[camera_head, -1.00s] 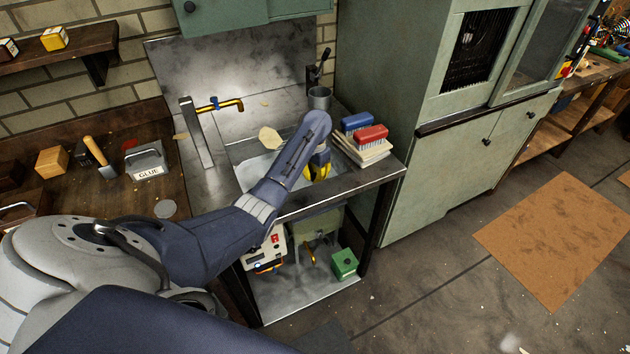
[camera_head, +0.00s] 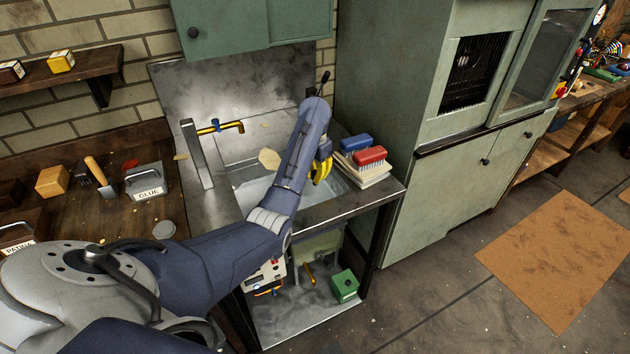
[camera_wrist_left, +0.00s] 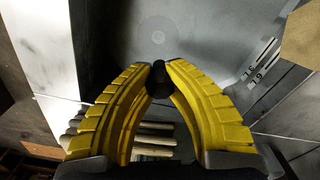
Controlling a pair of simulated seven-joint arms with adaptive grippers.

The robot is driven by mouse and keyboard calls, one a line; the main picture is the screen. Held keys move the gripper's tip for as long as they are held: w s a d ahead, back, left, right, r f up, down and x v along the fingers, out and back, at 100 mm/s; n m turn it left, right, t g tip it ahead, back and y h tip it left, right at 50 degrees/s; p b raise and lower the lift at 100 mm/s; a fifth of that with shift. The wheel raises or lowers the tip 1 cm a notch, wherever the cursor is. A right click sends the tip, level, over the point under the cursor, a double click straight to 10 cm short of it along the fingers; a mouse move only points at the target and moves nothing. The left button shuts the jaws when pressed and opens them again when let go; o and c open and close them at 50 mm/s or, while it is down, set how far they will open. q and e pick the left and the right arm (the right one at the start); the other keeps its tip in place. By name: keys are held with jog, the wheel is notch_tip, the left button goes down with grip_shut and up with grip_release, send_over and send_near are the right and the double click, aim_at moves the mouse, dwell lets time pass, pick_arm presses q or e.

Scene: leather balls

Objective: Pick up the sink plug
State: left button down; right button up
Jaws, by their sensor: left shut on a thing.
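My left gripper (camera_head: 321,170), with yellow fingers, is over the right part of the metal sink (camera_head: 252,194) in the head view. In the left wrist view its fingertips (camera_wrist_left: 158,72) are shut on a small dark, rounded piece, the sink plug (camera_wrist_left: 158,84). The plug's lower part is hard to make out between the fingers. The grey basin (camera_wrist_left: 215,35) lies beyond the fingertips, with a faint round mark in it. The plug is hidden in the head view. My right gripper is not in view.
A blue brush (camera_head: 356,143) and a red brush (camera_head: 370,155) lie on pale cloths right of the sink. A green cabinet (camera_head: 405,150) stands close on the right.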

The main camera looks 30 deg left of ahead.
aim_at(315, 173)
pick_arm(q)
jog(key=shift+w+a+r, duration=0.1)
jog(key=shift+w+r, duration=0.1)
jog(key=shift+r, duration=0.5)
jog(key=shift+s+r, duration=0.15)
jog(key=shift+r, duration=0.15)
jog(key=shift+s, duration=0.25)
jog(key=shift+r, duration=2.7)
jog(key=shift+f, duration=0.1)
jog(key=shift+s+f, duration=0.1)
jog(key=shift+f, duration=0.1)
jog(key=shift+f, duration=0.35)
jog(key=shift+f, duration=0.35)
notch_tip(315, 173, down, 11)
